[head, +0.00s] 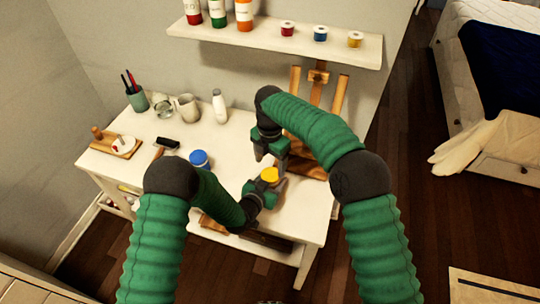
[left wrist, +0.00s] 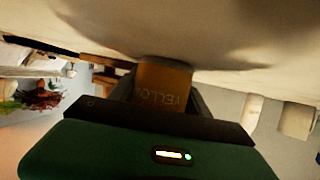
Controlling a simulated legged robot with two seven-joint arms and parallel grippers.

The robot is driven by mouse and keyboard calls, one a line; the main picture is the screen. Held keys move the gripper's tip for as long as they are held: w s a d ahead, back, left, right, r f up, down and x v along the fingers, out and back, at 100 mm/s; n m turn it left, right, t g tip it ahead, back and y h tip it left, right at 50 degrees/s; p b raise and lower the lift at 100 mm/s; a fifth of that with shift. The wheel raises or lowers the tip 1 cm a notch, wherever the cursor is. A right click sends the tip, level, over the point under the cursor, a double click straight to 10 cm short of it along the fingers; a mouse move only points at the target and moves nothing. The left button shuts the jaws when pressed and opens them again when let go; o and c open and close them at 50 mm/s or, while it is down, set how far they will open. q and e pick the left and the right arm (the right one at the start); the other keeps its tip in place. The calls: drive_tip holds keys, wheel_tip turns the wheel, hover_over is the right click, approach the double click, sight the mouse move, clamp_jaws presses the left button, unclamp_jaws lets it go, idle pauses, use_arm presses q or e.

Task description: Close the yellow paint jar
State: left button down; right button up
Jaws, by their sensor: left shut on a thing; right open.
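The yellow paint jar (head: 270,174) is at the right part of the white table, with a round yellow top facing up. I cannot tell whether that top is a lid or open paint. My left gripper (head: 266,188) is shut on the jar from the near side. In the left wrist view the jar's label (left wrist: 163,90) reads upside down between the fingers. My right gripper (head: 271,158) is open and points down, just above and behind the jar in the head view. No separate yellow lid shows.
A blue-topped jar (head: 199,159) and a dark-headed tool (head: 166,144) lie left of my grippers. A wooden easel (head: 317,95) stands behind my right arm. Cups, a white bottle (head: 219,106) and a wooden tray (head: 115,143) are further left. A shelf (head: 270,37) hangs above.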

sight(270, 174)
wheel_tip(270, 174, down, 4)
drive_tip(key=shift+f, duration=0.2)
drive_tip(key=c, duration=1.5)
drive_tip(key=m, duration=0.7)
drive_tip(key=shift+w+a+r, duration=0.1)
use_arm(q)
drive_tip(key=shift+d, duration=0.1)
use_arm(e)
drive_tip(key=o, duration=1.4)
drive_tip(key=shift+c, duration=0.2)
drive_tip(key=shift+o, duration=1.1)
drive_tip(key=shift+s, duration=0.2)
